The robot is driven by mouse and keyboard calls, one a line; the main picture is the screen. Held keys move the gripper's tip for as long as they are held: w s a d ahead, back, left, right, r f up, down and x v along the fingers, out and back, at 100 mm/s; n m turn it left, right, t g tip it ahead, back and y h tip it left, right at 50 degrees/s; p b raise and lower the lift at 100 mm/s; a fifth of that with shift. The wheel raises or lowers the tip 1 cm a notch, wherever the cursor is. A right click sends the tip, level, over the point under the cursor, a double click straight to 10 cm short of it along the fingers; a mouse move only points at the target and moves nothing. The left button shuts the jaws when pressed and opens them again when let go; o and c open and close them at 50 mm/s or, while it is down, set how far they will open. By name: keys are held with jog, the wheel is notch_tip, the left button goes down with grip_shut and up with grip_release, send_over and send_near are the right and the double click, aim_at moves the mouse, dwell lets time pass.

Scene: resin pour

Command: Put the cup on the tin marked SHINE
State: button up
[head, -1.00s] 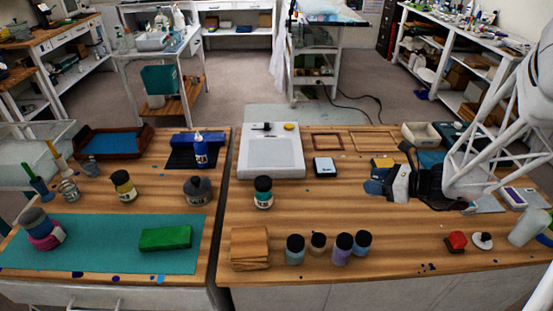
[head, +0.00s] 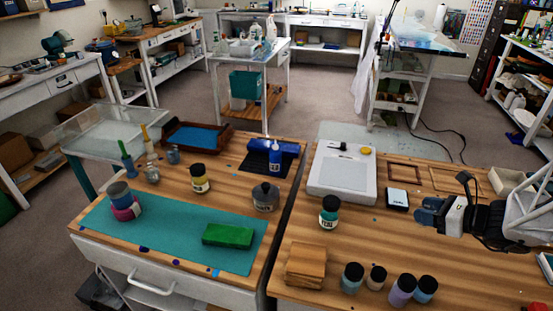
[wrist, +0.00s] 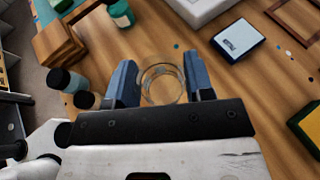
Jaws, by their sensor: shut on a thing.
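My gripper (head: 424,213) is above the right-hand table, just right of a small white-topped box (head: 397,199). In the wrist view its two blue fingers (wrist: 162,84) are shut on a clear round cup (wrist: 162,69), seen from above with table wood showing through it. The cup is hard to make out in the head view. The white-topped box (wrist: 239,40) carries small dark lettering that I cannot read. No label reading SHINE is legible, so I cannot tell which thing is that tin.
A teal-labelled jar (head: 329,212), a wooden block stack (head: 306,265) and several small jars (head: 403,290) stand on the right table. A white device (head: 343,174) lies behind. The left table has a green mat (head: 160,243) with stacked round containers (head: 123,200) and a green block (head: 228,235).

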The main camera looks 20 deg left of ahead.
jog(key=w+a+r+n+g+y, duration=0.1)
jog(key=a+n+g, duration=0.1)
jog(key=a, duration=1.1)
jog(key=w+a+r+n+g, duration=0.1)
jog(key=a+n+g, duration=0.1)
jog(key=a, duration=1)
jog(key=w+a+r+n+g+y, duration=0.1)
jog(key=w+a+n+g, duration=0.1)
jog(key=a, duration=1.1)
jog(key=s+a+n+g, duration=0.1)
jog(key=s+a+g, duration=0.1)
jog(key=s+a, duration=0.5)
jog(key=s+a+r+n+g, duration=0.1)
jog(key=s+a, duration=0.7)
jog(key=a, duration=0.8)
jog(key=s+a+r+n+g+h, duration=0.1)
jog(key=s+a+n+g, duration=0.1)
jog(key=s+a, duration=0.5)
jog(key=a, duration=0.5)
jog(key=shift+s+r+g, duration=0.2)
jog(key=shift+g, duration=0.2)
send_over(117, 188)
jog(key=shift+d+f, duration=0.15)
jog(key=shift+f, duration=0.6)
jog(key=shift+f, duration=1.75)
